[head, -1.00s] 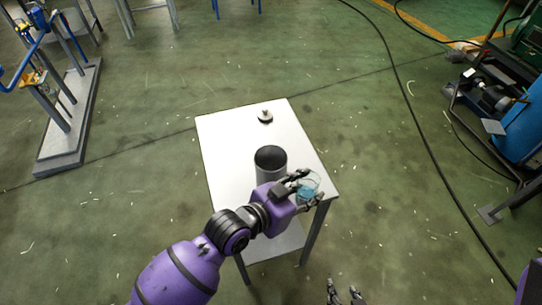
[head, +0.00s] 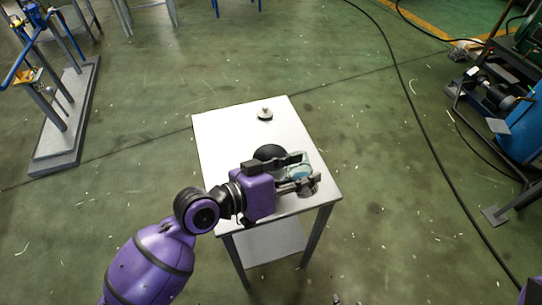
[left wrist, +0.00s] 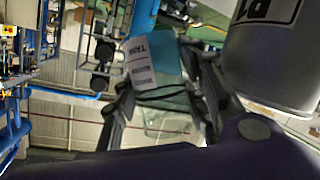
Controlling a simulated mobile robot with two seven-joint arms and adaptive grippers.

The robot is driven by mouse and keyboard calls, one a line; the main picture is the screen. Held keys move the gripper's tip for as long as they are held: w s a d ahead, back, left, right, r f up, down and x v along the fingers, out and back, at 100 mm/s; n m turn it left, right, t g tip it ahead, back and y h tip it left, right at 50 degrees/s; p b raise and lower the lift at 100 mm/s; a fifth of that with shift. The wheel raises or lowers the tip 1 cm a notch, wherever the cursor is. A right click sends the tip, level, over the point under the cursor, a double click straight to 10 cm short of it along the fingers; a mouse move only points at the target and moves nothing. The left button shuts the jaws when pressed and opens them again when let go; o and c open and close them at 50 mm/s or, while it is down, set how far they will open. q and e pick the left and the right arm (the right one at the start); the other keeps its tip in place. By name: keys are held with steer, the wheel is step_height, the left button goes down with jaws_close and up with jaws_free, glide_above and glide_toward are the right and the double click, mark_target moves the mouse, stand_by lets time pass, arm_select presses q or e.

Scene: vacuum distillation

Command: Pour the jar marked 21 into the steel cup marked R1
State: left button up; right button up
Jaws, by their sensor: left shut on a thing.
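The steel cup (head: 270,152) stands on the small white table, its dark opening partly hidden behind my left gripper. In the left wrist view the cup (left wrist: 275,65) looms at the upper right, its R1 label upside down. My left gripper (head: 300,176) is shut on a clear glass jar (head: 299,172) with blue contents, close beside the cup and to its right. In the left wrist view the jar (left wrist: 165,100) shows a white label; I cannot read the number 21. The fingertips of my right gripper (head: 348,300) barely show at the bottom edge, apart and empty.
The white table (head: 220,140) has free room at its left and back. A small grey object (head: 265,114) stands near its back edge. A blue machine (head: 525,130) is far right, and a metal frame on a grey base (head: 60,150) is far left.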

mark_target(297, 160)
arm_select(q)
steer(key=r, duration=0.2)
steer(key=w+r+n, duration=0.1)
steer(key=shift+a+r+h+p, duration=0.3)
steer(key=shift+a+p, duration=0.05)
steer(key=shift+a, duration=0.05)
steer(key=shift+a+r, duration=0.1)
steer(key=shift+r, duration=0.15)
step_height(297, 160, down, 3)
steer(key=shift+r+n+g+h+b, duration=0.1)
steer(key=shift+n+g+h+b, duration=0.2)
steer(key=shift+n+b, duration=0.55)
steer(key=shift+r+b, duration=0.15)
steer(key=shift+b, duration=0.25)
steer(key=shift+w+r, duration=0.1)
steer(key=shift+r, duration=0.1)
steer(key=shift+n+h, duration=0.25)
steer(key=shift+h, duration=0.15)
steer(key=shift+r, duration=0.1)
arm_select(e)
steer(key=shift+f, duration=0.9)
steer(key=shift+d, duration=0.1)
